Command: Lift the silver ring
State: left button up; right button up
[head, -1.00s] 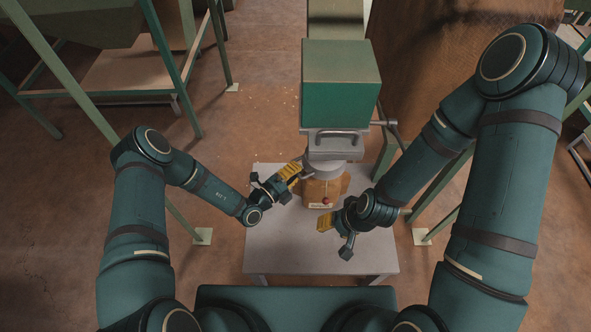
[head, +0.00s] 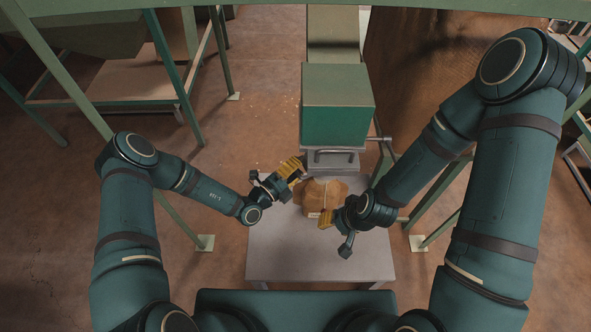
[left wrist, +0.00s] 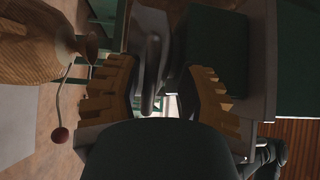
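My left gripper (head: 292,167) is beside the hopper outlet, above and left of the brown sack (head: 312,202). In the left wrist view its yellow fingers (left wrist: 158,92) stand well apart. A grey rounded band (left wrist: 150,75) shows in the gap, with no clear finger contact; I cannot tell whether it is the silver ring or the hopper's handle. In the head view the silver ring cannot be made out now. The sack neck (left wrist: 88,45) is flared, with a red ball (left wrist: 60,134) hanging on a cord. My right gripper (head: 325,219) is in front of the sack; its opening is unclear.
The grey table (head: 320,262) is bare in front. Green frame legs stand on both sides.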

pick_arm(q)
jog(key=shift+s+a+f, duration=0.15)
jog(key=shift+f, duration=0.05)
jog(key=v, duration=1.1)
jog(key=shift+s+a, duration=0.25)
jog(key=shift+s, duration=0.05)
jog(key=shift+d+r, duration=0.1)
